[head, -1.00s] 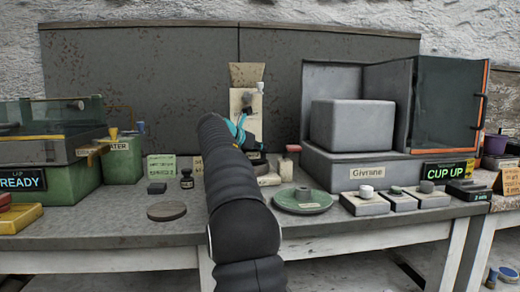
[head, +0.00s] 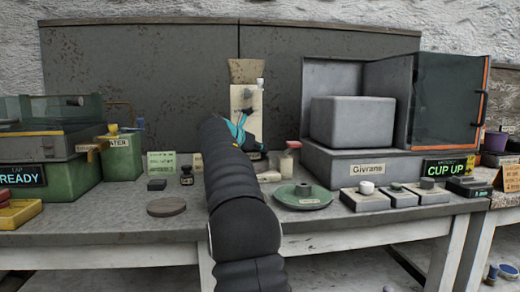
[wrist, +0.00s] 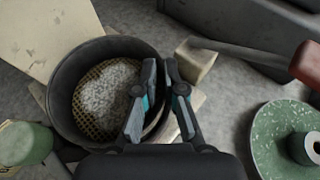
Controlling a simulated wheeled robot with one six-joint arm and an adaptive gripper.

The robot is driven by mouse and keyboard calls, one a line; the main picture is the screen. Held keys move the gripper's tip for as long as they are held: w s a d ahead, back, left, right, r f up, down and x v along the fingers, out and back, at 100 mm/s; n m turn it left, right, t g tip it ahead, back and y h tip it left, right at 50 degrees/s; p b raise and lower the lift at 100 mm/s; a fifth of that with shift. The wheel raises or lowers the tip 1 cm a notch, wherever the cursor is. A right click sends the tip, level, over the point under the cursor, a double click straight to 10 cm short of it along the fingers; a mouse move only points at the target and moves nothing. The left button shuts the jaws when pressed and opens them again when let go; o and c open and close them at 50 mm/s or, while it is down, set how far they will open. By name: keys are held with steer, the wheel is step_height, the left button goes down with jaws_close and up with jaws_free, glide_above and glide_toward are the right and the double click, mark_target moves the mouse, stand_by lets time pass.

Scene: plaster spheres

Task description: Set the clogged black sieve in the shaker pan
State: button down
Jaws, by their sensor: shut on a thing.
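The black sieve (wrist: 66,72) is a round dark bowl in the wrist view, with a tan mesh floor and a lump of pale, grainy plaster over much of it. My gripper (wrist: 160,70) is shut on its right rim, one finger inside the wall and one outside. In the head view my gripper (head: 243,136) shows teal in front of a cream upright, and my arm hides the sieve. Pale block edges show beneath and beside the sieve. I cannot tell whether it rests on them, and I cannot make out the shaker pan.
A green round plate (head: 303,196) with a raised hub lies to the right; it also shows in the wrist view (wrist: 268,160). A red-handled tool (wrist: 305,62) lies near the gripper. A grey machine (head: 352,125) stands at right. A brown disc (head: 166,208) lies left on the bench.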

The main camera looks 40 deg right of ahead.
steer(key=shift+f+b, duration=0.3)
steer(key=shift+f, duration=0.3)
steer(key=c, duration=1.2)
jaws_free()
steer(key=shift+r, duration=0.1)
steer(key=shift+r+p, duration=1)
steer(key=shift+p, duration=0.4)
steer(key=shift+r+p, duration=0.3)
steer(key=shift+r, duration=0.55)
